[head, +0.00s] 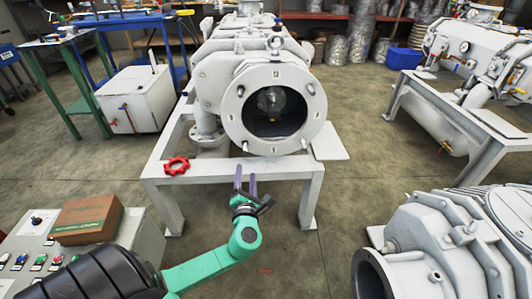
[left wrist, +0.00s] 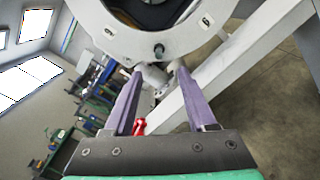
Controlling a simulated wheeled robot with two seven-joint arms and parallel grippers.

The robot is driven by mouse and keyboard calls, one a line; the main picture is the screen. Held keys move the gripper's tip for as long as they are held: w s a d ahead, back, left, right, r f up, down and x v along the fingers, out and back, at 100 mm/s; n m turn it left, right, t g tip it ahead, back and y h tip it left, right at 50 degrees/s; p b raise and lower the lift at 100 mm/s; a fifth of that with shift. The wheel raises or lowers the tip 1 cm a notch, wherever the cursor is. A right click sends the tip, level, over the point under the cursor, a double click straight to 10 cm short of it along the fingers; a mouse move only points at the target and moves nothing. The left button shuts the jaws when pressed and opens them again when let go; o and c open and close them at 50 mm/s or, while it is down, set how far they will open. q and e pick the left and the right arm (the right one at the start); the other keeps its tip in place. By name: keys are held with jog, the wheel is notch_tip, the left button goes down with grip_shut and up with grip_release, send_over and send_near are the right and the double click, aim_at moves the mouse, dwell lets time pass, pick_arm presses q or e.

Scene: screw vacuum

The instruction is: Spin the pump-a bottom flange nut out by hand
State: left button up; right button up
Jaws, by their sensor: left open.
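The pump's round grey end flange (head: 232,118) faces me, with a wide dark opening and several studs and slots around its rim. A stud end, perhaps with the nut on it, shows low on the rim (head: 245,146). In the left wrist view a dark stud end or nut (left wrist: 159,50) sits on the flange rim, ahead of my fingertips and between them in the picture. My left gripper (head: 246,176) is open, its purple fingers pointing up just below the flange, with nothing between them. Thread detail is too small to tell. My right gripper is not in view.
The pump stands on a grey steel frame (head: 200,180). A control box with a brown case (head: 88,220) is at lower left. Another grey machine (head: 440,240) is at lower right. The floor between is clear.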

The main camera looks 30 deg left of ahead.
aim_at(245, 153)
pick_arm(q)
jog(key=b+x, duration=0.3)
jog(key=x, duration=0.7)
jog(key=shift+w+a+f, duration=0.1)
jog(key=shift+a+f, duration=0.05)
jog(key=shift+a, duration=0.2)
jog(key=b+x, duration=0.1)
jog(key=x, duration=0.1)
jog(key=shift+w+a, duration=0.35)
jog(key=shift+w, duration=0.1)
grip_shut()
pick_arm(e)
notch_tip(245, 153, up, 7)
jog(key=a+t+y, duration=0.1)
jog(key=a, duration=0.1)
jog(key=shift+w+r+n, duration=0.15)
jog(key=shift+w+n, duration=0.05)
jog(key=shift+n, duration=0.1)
